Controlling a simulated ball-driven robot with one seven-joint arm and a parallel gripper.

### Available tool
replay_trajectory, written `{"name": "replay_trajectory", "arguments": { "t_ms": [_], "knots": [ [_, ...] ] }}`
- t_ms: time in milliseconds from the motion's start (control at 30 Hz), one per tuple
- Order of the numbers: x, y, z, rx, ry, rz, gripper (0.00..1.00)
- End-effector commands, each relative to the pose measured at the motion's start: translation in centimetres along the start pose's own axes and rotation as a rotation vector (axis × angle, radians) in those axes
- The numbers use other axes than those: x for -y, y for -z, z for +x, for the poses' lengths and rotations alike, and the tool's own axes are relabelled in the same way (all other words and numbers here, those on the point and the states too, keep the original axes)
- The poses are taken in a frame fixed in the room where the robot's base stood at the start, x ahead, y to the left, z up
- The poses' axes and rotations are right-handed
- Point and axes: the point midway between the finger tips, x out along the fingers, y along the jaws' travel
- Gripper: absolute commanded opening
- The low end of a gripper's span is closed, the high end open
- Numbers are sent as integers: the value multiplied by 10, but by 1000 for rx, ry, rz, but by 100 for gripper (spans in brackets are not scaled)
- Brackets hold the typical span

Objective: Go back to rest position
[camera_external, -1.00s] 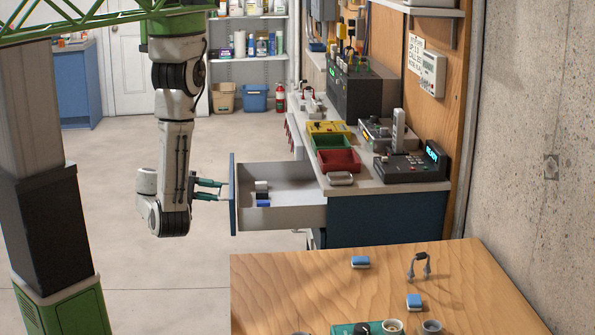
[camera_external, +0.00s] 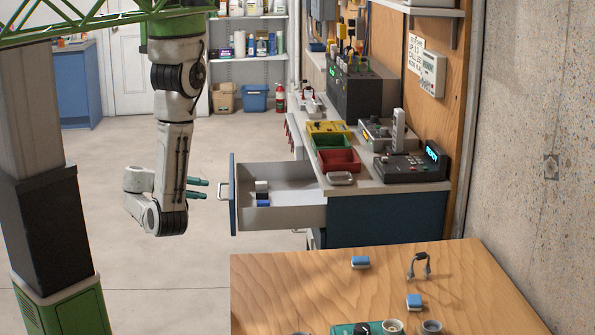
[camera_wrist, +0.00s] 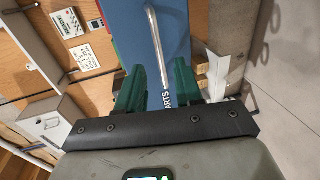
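My gripper (camera_external: 197,188) is left of the open drawer (camera_external: 285,207), with a small gap between its teal fingertips and the drawer's metal handle (camera_external: 222,193). In the wrist view my gripper (camera_wrist: 160,85) has its two green fingers apart, with the blue drawer front (camera_wrist: 182,40) and its handle (camera_wrist: 158,48) seen between and beyond them. The fingers hold nothing. The drawer is pulled out from the bench (camera_external: 370,218). A few small white, dark and blue items lie inside it.
A wooden table (camera_external: 300,285) with blue-and-white blocks, a grey handle-like part and cups stands in front. The workbench carries yellow, green and red bins (camera_external: 340,161) and a black device (camera_external: 412,167). Floor left of the drawer (camera_external: 110,190) is clear.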

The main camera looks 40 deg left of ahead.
Motion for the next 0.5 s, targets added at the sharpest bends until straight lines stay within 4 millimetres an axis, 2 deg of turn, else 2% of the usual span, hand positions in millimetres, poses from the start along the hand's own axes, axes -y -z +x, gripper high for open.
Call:
{"name": "replay_trajectory", "arguments": {
  "t_ms": [500],
  "knots": [
    [1,-1,-30,4,0,-2,36]
  ]
}}
